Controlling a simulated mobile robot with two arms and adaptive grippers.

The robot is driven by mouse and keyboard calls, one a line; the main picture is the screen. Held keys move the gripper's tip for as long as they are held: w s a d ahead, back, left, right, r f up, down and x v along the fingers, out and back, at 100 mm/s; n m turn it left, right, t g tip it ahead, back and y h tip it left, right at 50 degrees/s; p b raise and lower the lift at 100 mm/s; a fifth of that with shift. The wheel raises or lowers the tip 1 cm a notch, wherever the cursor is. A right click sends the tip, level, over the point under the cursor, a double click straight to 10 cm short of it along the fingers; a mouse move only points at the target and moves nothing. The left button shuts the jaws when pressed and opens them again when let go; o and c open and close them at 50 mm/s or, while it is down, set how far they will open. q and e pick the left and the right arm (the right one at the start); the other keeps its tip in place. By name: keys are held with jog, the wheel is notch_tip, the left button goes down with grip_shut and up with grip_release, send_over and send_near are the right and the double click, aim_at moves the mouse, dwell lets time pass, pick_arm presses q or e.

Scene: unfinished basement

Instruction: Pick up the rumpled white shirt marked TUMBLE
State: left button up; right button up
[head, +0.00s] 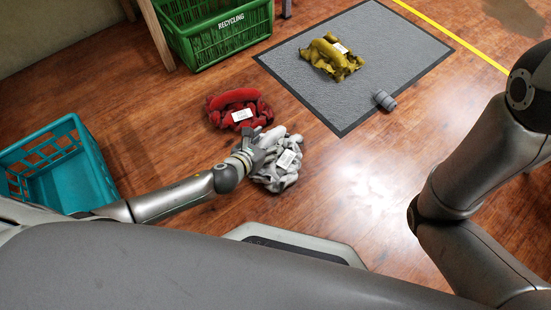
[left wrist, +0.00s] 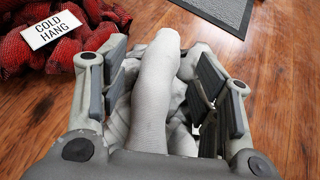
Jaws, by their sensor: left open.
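The rumpled white shirt (head: 272,177) lies on the wooden floor with a white tag on it. The tag's wording is too small to read in the head view. My left gripper (head: 257,142) is at the shirt's upper left side. In the left wrist view the open gripper (left wrist: 162,85) has its fingers on either side of a raised fold of the white shirt (left wrist: 154,92). I cannot tell whether the fingers touch the cloth. My right arm shows at the right of the head view, but its gripper is out of view.
A red garment (head: 228,99) tagged COLD HANG lies close by. A yellow garment (head: 333,62) lies on a grey mat (head: 320,98), near a small grey cylinder (head: 385,100). A teal crate (head: 92,172) stands left, a green RECYCLING crate (head: 222,45) behind. Floor right of the shirt is clear.

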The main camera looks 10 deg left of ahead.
pick_arm(q)
jog(key=shift+w, duration=0.1)
grip_shut()
dwell(0.4)
jog(key=shift+r, duration=0.15)
